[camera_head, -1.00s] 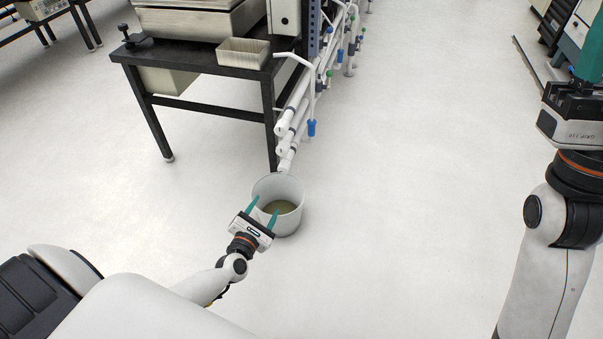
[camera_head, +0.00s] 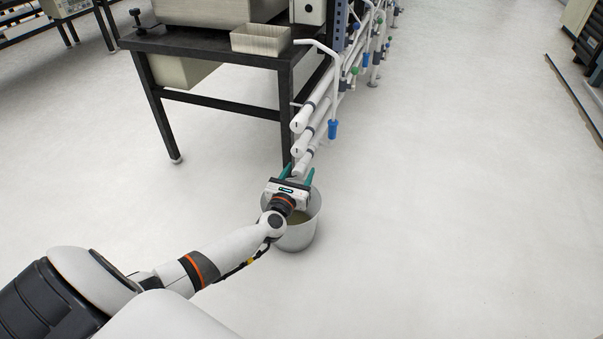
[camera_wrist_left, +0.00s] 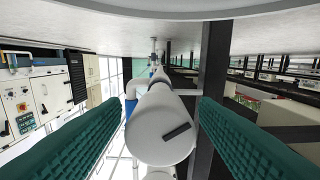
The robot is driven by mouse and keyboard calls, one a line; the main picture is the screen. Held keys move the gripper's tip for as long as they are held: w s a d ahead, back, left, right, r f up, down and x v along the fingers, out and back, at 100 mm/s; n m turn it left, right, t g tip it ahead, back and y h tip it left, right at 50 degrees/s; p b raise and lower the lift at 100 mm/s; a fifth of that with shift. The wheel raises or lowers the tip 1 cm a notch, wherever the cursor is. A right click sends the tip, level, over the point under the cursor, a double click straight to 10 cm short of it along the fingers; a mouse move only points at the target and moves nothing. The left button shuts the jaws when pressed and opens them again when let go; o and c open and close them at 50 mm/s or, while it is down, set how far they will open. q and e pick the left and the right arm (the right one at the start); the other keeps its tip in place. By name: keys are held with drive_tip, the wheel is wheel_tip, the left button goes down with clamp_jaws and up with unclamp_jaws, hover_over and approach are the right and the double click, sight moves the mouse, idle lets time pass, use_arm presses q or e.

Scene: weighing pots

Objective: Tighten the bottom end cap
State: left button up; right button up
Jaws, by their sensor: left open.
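The bottom end cap (camera_wrist_left: 160,138) is a white round face with a dark slot, on the end of the lowest white pipe (camera_head: 304,164). In the left wrist view, which looks upside down, it lies between and beyond my two teal fingers. My left gripper (camera_head: 297,175) is open, with its fingertips close to that pipe's end, above a bucket. Whether the fingers touch the cap I cannot tell. In the head view the gripper hides the cap's face. My right gripper is out of view.
A white bucket (camera_head: 302,236) with murky contents stands on the floor under the gripper. Other pipe ends (camera_head: 299,124) sit above. A black table (camera_head: 215,48) with a small tray (camera_head: 261,41) is to the left. The floor at right is clear.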

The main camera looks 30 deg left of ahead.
use_arm(q)
drive_tip(key=shift+b+x, duration=0.35)
drive_tip(key=shift+x, duration=0.9)
drive_tip(key=c, duration=1)
drive_tip(key=shift+o, duration=0.2)
